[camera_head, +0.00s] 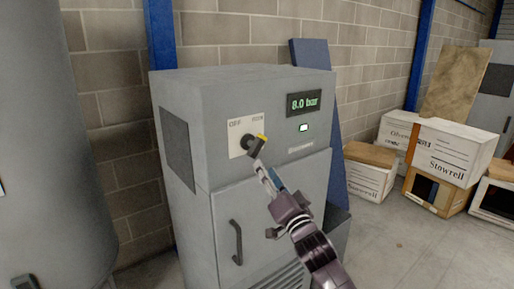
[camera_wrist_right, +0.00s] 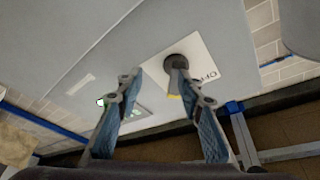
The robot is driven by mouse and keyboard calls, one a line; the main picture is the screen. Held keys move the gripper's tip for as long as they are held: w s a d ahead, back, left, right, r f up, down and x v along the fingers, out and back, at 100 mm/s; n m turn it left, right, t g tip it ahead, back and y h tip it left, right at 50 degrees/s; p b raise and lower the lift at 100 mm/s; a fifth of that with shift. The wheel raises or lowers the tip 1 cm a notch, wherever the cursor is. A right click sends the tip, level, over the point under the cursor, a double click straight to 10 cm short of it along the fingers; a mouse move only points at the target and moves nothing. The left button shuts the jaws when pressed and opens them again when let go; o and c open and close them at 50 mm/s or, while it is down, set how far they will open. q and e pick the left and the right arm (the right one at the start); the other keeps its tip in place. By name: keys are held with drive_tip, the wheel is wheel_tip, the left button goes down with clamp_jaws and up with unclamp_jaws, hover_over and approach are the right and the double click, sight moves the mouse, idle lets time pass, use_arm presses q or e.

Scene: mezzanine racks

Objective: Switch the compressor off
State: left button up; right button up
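The compressor (camera_head: 180,88) is a grey cabinet standing against the block wall. Its white switch plate (camera_head: 236,132) reads OFF at upper left, with a small, blurred label at upper right. The black rotary knob (camera_head: 248,142) has a yellow-marked handle pointing right, away from OFF. The lit display (camera_head: 303,102) reads 8.0 bar. My right gripper (camera_head: 257,166) is just below the knob. In the right wrist view its fingers (camera_wrist_right: 164,88) are spread, with the knob (camera_wrist_right: 175,63) between and beyond their tips, nearer the right finger; contact cannot be told. My left gripper is not in view.
A lit indicator (camera_head: 304,128) sits below the display. A door handle (camera_head: 236,242) protrudes below the switch. A big grey tank (camera_head: 50,130) stands at left. A blue panel (camera_head: 336,165) leans behind the cabinet. Cartons (camera_head: 455,150) stand at right; floor before them is clear.

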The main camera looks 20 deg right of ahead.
sight(258, 148)
drive_tip(key=r, duration=0.4)
drive_tip(key=shift+s+a+t, duration=0.25)
drive_tip(key=shift+a+t, duration=0.05)
drive_tip(key=p+x, duration=0.1)
drive_tip(key=x, duration=0.4)
drive_tip(key=shift+w, duration=0.4)
drive_tip(key=shift+x, duration=0.8)
drive_tip(key=shift+f, duration=0.15)
clamp_jaws()
